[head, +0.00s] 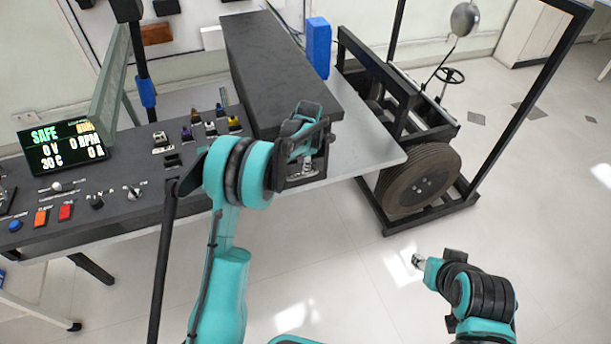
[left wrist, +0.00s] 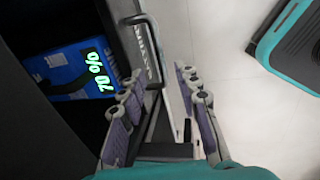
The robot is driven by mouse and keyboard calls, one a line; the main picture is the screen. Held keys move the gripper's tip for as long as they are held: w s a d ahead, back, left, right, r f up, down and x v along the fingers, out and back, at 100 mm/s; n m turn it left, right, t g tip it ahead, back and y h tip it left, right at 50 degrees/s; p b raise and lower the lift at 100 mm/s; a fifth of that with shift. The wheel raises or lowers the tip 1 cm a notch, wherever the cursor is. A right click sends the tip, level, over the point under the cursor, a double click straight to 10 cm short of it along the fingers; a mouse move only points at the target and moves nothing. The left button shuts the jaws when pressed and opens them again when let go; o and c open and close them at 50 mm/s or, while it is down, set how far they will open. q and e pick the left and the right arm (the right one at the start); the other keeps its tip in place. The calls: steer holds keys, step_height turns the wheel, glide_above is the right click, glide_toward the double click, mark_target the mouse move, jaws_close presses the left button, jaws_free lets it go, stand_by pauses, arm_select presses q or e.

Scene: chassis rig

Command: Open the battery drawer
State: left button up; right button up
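The battery drawer (left wrist: 40,125) shows in the left wrist view as a dark tray, partly pulled out. A blue battery (left wrist: 68,72) with a green "70 %" readout lies in it. The drawer's dark handle (left wrist: 148,42) is on its front side. My left gripper (left wrist: 160,90) is open, its fingers spread on either side of the drawer's front edge; I cannot tell whether they touch it. In the head view my left gripper (head: 308,166) is at the near end of the long black housing (head: 280,60), mostly hidden by my wrist. My right gripper (head: 418,261) hangs over the floor, away from the drawer.
A control panel with a "SAFE" display (head: 62,145), switches and buttons is to the left. The grey tabletop (head: 372,150) extends right of the housing. A wheeled black chassis frame (head: 400,90) with a tyre (head: 420,178) stands at right. The floor in front is clear.

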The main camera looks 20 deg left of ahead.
mark_target(302, 176)
arm_select(q)
steer(key=f, duration=0.2)
steer(key=f+b, duration=0.1)
steer(key=f, duration=0.1)
steer(key=w+f+b, duration=0.1)
steer(key=f, duration=0.2)
steer(key=shift+a, duration=0.4)
steer(key=shift+r, duration=0.1)
jaws_close()
